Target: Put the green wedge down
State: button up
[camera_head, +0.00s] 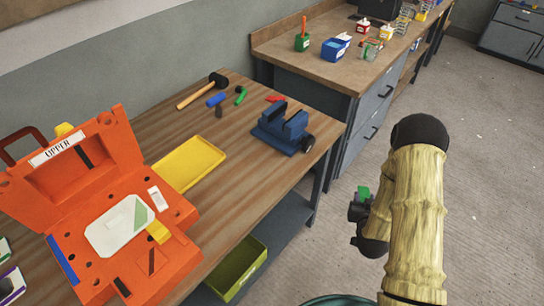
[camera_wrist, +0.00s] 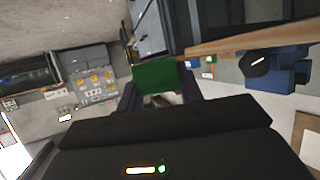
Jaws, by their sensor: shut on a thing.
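The green wedge (camera_wrist: 155,76) is between the fingers of my gripper (camera_wrist: 158,94) in the wrist view, with its flat green face toward the camera. In the head view, a small green part of the wedge (camera_head: 364,192) shows at my gripper (camera_head: 358,208). My gripper is shut on it, out over the floor to the right of the wooden workbench (camera_head: 240,190). The rest of the wedge is hidden by the gripper and arm.
An open orange mould case (camera_head: 180,262) marked UPPER and a yellow tray (camera_head: 190,163) are on the bench. A blue vise (camera_head: 283,130) stands near its right edge, with hand tools behind. Bare wood lies between tray and vise. A second bench (camera_head: 335,72) holds small containers.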

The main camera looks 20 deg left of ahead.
jog(key=w+a+r+n+g+y+b, duration=0.1)
jog(key=w+a+r+n+y, duration=0.15)
jog(key=a, duration=0.65)
jog(key=w+a+r+n+g+y+b, duration=0.15)
jog(key=a+n+y, duration=0.25)
jog(key=a, duration=0.4)
notch_tip(320, 180, up, 8)
jog(key=n+g+y+b, duration=0.1)
jog(key=n+g+y, duration=0.4)
jog(key=n+g, duration=0.1)
send_over(270, 176)
jog(key=shift+f, duration=2.55)
jog(key=shift+t, duration=0.25)
jog(key=shift+f+p, duration=0.35)
jog(key=shift+f, duration=1.95)
